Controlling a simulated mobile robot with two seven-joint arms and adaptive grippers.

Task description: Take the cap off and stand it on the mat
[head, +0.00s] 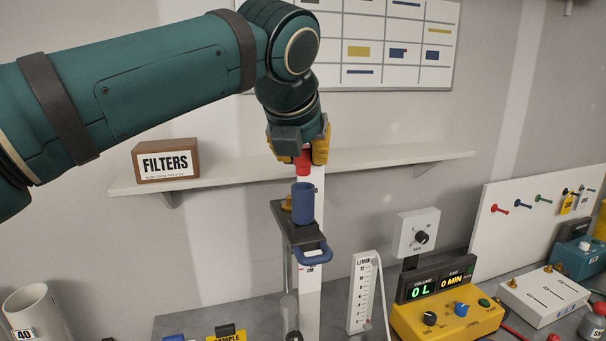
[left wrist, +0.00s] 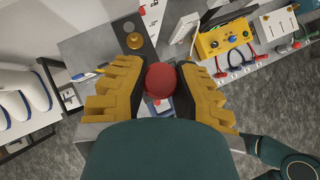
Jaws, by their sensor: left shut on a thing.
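My left gripper (head: 303,148) comes down from above with its yellow fingers shut on the red cap (head: 303,163). In the left wrist view the red cap (left wrist: 160,80) sits between the two yellow-and-black fingers of the gripper (left wrist: 160,85). In the head view the cap's lower end shows just above the blue cylinder (head: 303,204), with a small gap that looks clear. The blue cylinder stands upright on a dark bracket on a white post. I cannot make out a mat in either view. My right gripper is not in view.
A shelf (head: 400,157) runs along the wall behind, with a FILTERS box (head: 165,161) on it. To the right are an L/MIN flow meter (head: 362,295), a yellow control box (head: 447,318) and a white pegboard (head: 530,228). A white tube (head: 30,310) is at the lower left.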

